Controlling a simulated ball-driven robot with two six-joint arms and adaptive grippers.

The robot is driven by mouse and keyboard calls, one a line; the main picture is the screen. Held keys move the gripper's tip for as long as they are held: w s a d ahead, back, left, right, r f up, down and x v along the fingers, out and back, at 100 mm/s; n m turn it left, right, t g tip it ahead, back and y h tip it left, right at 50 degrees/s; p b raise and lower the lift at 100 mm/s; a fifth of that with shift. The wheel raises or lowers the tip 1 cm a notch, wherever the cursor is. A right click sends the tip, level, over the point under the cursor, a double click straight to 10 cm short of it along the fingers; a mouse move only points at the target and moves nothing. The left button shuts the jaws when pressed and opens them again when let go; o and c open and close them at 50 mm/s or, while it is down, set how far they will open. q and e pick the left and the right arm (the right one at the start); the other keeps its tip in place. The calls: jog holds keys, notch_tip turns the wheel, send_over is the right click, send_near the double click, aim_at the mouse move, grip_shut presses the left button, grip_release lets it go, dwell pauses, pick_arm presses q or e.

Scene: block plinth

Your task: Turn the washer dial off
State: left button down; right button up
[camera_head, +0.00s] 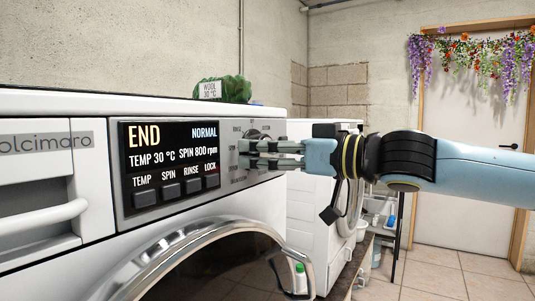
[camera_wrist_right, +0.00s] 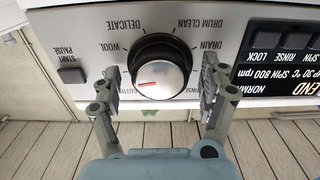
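The washer dial (camera_wrist_right: 160,72) is a round knob with a black rim and a silver face. A short red mark on the face points to the left in the right wrist view, where the labels appear upside down. In the head view the dial is mostly hidden behind my right gripper (camera_head: 245,154). In the wrist view my right gripper (camera_wrist_right: 160,82) is open, with one finger on each side of the dial and a small gap to each. The washer (camera_head: 60,105) has a lit display (camera_head: 170,150) reading END, NORMAL, 30 °C. My left gripper is not in view.
A start/pause button (camera_wrist_right: 72,75) sits beside the dial. A green sponge-like item (camera_head: 237,88) and a WOOL 30 °C card (camera_head: 210,90) are on top of the washer. The round door (camera_head: 200,260) is below. A second white machine (camera_head: 310,190) stands behind.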

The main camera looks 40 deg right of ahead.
jog(key=c, duration=1.1)
jog(key=shift+n, duration=0.3)
jog(key=shift+f+n+b, duration=0.1)
jog(key=shift+n+b, duration=0.95)
jog(key=shift+n, duration=6.35)
